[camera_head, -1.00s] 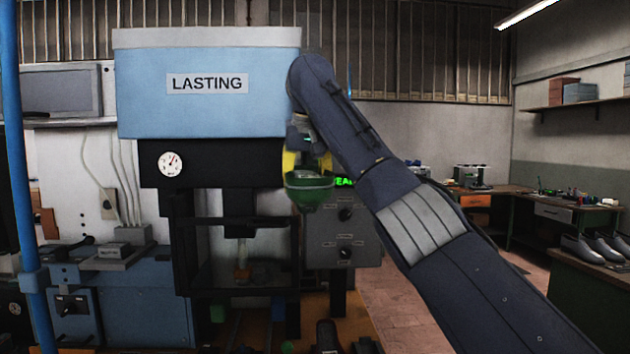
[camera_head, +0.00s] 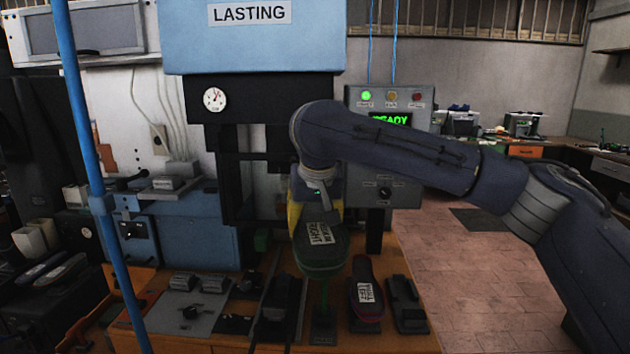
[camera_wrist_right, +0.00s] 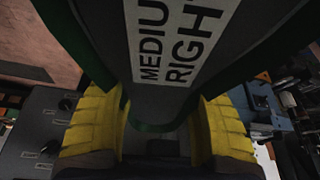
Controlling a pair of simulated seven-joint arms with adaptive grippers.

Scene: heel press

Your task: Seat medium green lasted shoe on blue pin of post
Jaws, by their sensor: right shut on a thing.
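The green lasted shoe (camera_head: 320,252) has a dark sole-side face with a white label, which reads "MEDIUM RIGHT" in the right wrist view (camera_wrist_right: 178,40). My right gripper (camera_head: 316,213) has yellow fingers shut on the shoe and holds it tilted over the front of the bench. A post with a green stem (camera_head: 323,325) stands on the bench just below the shoe. I cannot tell whether shoe and stem touch. I cannot make out a blue pin; the shoe covers part of this area. My left gripper is not in view.
A red-edged shoe (camera_head: 367,295) with a white label stands right of the post, and a dark stand (camera_head: 406,305) is beside it. Another dark stand (camera_head: 279,310) is on the left. The lasting press (camera_head: 250,45) rises behind. A blue pole (camera_head: 88,170) stands at left.

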